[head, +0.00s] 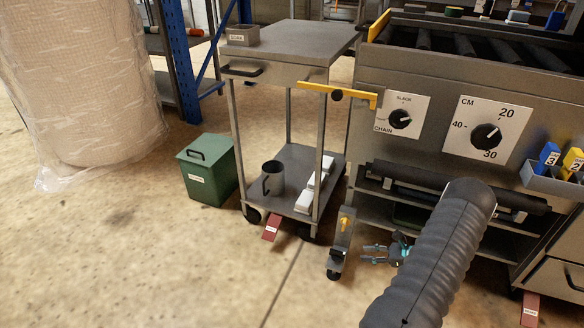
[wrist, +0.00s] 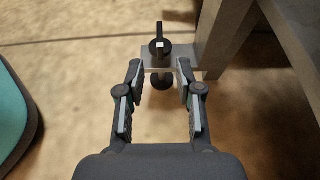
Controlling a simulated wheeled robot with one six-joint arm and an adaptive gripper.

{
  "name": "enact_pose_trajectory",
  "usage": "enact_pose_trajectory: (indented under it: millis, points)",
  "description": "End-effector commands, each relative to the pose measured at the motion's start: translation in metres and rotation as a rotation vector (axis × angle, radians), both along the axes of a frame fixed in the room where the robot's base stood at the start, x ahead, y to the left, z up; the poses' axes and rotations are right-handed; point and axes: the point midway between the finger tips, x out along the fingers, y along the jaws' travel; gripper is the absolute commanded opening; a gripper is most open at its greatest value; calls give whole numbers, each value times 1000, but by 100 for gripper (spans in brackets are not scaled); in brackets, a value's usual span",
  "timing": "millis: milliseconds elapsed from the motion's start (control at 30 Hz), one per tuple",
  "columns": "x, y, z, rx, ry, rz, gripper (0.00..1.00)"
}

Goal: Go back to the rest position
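My gripper (head: 374,254) is low beside the machine's lower left corner in the head view, pointing left. Its two fingers (wrist: 160,80) are spread apart in the wrist view, with nothing held between them. Just ahead of the fingertips is a grey metal bracket (wrist: 187,62) with a black lever and a round black foot. A grey bracket (head: 340,243) with a yellow knob also stands left of the gripper in the head view. I cannot tell whether the fingertips touch it. My dark ribbed arm covers part of the machine's lower front.
The machine (head: 455,75) with two dials stands right. A wheeled cart (head: 300,38) stands left of it, with a mug (head: 273,178) on its lower shelf. A yellow bar (head: 338,91) spans between them. A green box (head: 208,175) and wrapped roll (head: 80,75) stand left. The front-left floor is clear.

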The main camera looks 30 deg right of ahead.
Motion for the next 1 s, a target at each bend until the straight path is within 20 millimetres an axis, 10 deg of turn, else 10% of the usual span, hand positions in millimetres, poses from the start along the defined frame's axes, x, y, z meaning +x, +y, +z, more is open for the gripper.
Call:
enact_pose_trajectory:
  millis: [233, 467, 1000]
  points:
    - [-4, 1, -6, -45, 0, 29, 35]
    - [-47, 45, -23, -100, 64, 212, 35]
    - [-70, 104, 100, -457, 71, 751, 35]
